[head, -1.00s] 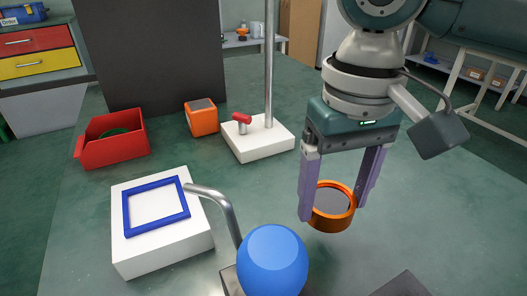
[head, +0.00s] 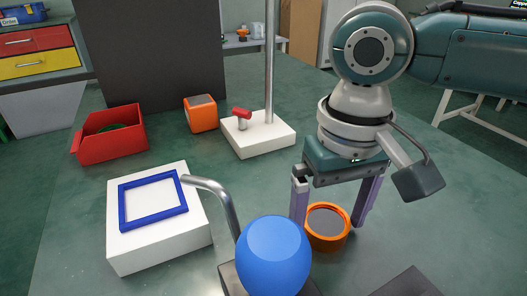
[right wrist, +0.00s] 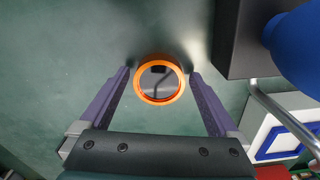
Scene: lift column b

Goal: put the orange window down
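The orange window (head: 327,240) is a round orange ring with a dark glassy face. It lies face up on the green table top (head: 255,190), right of the blue ball. My right gripper (head: 329,226) is above it, pointing down, with one purple finger on each side. In the right wrist view the orange window (right wrist: 160,98) shows between and just beyond the fingertips (right wrist: 160,70), with a narrow gap on each side. The fingers look open and clear of it. My left gripper is not in view.
A blue ball (head: 265,258) with a bent metal tube (head: 222,195) stands close left. A white block (head: 160,240) carries a blue square frame (head: 122,207). A red bin (head: 100,142), an orange box (head: 201,115) and a white base (head: 257,140) with a pole stand farther back.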

